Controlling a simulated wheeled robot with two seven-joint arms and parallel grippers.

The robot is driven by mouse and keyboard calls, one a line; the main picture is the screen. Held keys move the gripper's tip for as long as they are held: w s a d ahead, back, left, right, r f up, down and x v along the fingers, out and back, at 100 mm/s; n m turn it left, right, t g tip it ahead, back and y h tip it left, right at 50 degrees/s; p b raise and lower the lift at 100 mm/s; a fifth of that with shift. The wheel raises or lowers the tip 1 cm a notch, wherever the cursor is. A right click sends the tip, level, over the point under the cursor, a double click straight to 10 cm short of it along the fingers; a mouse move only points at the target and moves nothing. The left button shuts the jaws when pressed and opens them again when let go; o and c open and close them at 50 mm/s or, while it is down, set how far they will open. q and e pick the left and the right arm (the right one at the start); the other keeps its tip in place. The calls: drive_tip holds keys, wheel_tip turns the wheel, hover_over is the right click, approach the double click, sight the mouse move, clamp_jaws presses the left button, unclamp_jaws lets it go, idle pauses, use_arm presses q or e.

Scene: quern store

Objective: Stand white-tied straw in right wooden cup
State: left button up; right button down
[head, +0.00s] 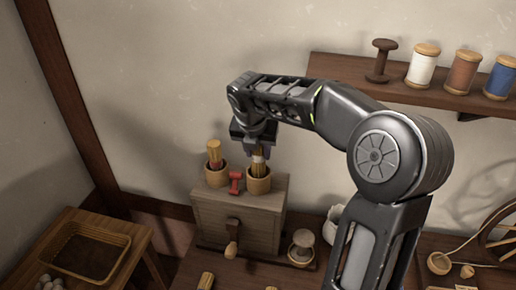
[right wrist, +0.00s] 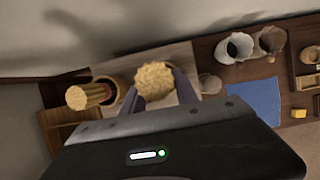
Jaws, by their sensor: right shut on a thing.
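The white-tied straw (head: 258,159) is a yellow bundle with a pale band, upright at the right wooden cup (head: 259,185), its lower end inside the cup's rim. My right gripper (head: 258,150) is above this cup, shut on the bundle near its top. In the right wrist view the straw's round top (right wrist: 155,79) shows between the two fingers (right wrist: 160,92). The left wooden cup (head: 216,176) holds a red-tied straw bundle (head: 214,156). Whether the white-tied straw touches the cup's bottom is hidden. My left gripper is not in view.
Both cups stand on a wooden box (head: 240,220) with a small red object (head: 235,182) between them. A shelf (head: 420,94) with spools is at the upper right. A woven tray (head: 90,252) sits on a table at the lower left.

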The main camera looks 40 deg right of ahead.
drive_tip(key=shift+f+b, duration=0.6)
drive_tip(key=shift+f, duration=0.75)
drive_tip(key=c, duration=0.9)
unclamp_jaws()
drive_tip(key=shift+o, duration=0.2)
drive_tip(key=v, duration=0.8)
drive_tip(key=shift+b, duration=0.35)
drive_tip(key=shift+f, duration=0.1)
